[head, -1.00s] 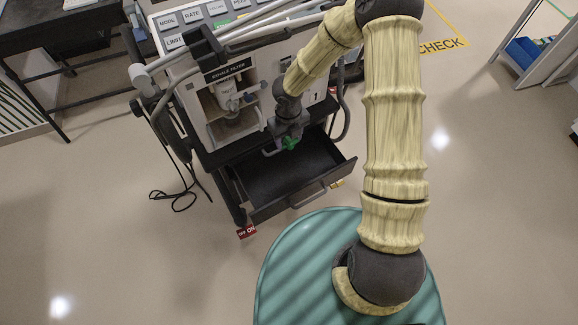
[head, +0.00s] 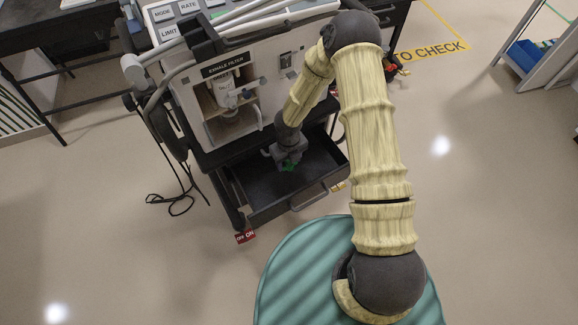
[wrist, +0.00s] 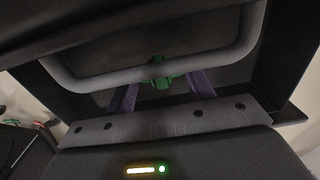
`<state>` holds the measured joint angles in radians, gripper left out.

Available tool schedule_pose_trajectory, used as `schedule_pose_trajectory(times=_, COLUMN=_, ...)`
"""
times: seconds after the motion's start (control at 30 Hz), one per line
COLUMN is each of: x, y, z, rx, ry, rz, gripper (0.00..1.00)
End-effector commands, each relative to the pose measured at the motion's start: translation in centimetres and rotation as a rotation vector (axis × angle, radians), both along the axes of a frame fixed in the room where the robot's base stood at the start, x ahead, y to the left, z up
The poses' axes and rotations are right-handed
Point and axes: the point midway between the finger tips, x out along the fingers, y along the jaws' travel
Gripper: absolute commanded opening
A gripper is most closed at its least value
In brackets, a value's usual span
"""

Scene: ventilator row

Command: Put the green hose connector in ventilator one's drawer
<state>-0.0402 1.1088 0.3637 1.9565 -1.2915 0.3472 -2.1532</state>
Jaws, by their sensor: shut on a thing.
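The green hose connector (head: 289,167) is held in my gripper (head: 287,165), which is down inside the open drawer (head: 252,192) of the ventilator. In the wrist view the connector (wrist: 159,71) sits between my two purple fingertips (wrist: 160,85), which are shut on it. The dark drawer floor lies around and below it. I cannot tell whether the connector touches the floor. The ventilator (head: 182,85) stands above the drawer, with a panel marked "EXHALE FILTER".
The drawer's front wall has a bar handle (head: 309,197). Black cables (head: 175,200) hang at the cart's left. A dark table (head: 45,25) stands at the left.

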Motion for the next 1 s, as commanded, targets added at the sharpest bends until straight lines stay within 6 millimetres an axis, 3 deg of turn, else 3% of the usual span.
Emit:
schedule_pose_trajectory(times=0.3, x=0.0, y=0.0, z=-4.1, rx=-0.001, ry=0.002, rz=0.000, gripper=0.29)
schedule_pose_trajectory(times=0.73, x=0.0, y=0.0, z=-4.5, rx=0.000, ry=0.001, rz=-0.001, gripper=0.29)
schedule_pose_trajectory(times=0.77, x=0.0, y=0.0, z=-4.5, rx=0.000, ry=0.001, rz=-0.001, gripper=0.57)
schedule_pose_trajectory(times=0.83, x=0.0, y=0.0, z=-4.4, rx=0.000, ry=0.001, rz=-0.001, gripper=0.71)
schedule_pose_trajectory(times=0.87, x=0.0, y=0.0, z=-4.4, rx=0.000, ry=0.001, rz=-0.001, gripper=0.75)
schedule_pose_trajectory(times=1.0, x=0.0, y=0.0, z=-4.4, rx=0.000, ry=0.001, rz=-0.001, gripper=0.75)
